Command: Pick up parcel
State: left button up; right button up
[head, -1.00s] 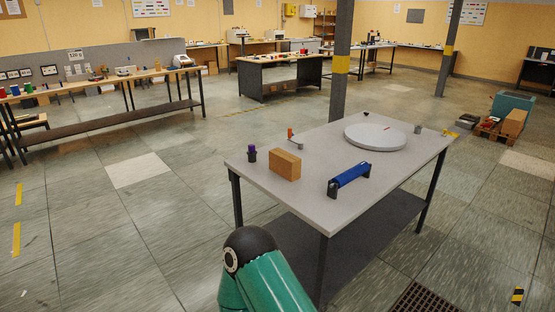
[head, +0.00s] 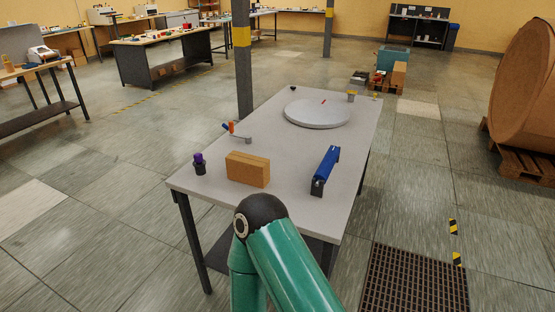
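A brown cardboard parcel (head: 247,169) lies on the near part of the grey table (head: 218,184), close to its front left. It looks like a plain box with a seam along its side. A green arm link of mine with a black joint rises at the bottom centre, in front of the table. Neither gripper shows in the head view, so I cannot see what they hold.
On the table are a purple-topped item (head: 199,163), a blue roller (head: 326,170), a round grey disc (head: 317,113) and a small orange-and-blue device (head: 233,130). A pillar (head: 242,60) stands behind the table. A big brown roll (head: 526,85) on a pallet stands right. Floor is open left.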

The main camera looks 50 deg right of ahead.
aim_at(247, 169)
jog(key=z, duration=0.6)
jog(key=i, duration=1.35)
jog(key=z, duration=0.65)
jog(key=k, duration=0.65)
jog(key=z, duration=0.2)
jog(key=i, duration=0.75)
jog(key=u, duration=0.1)
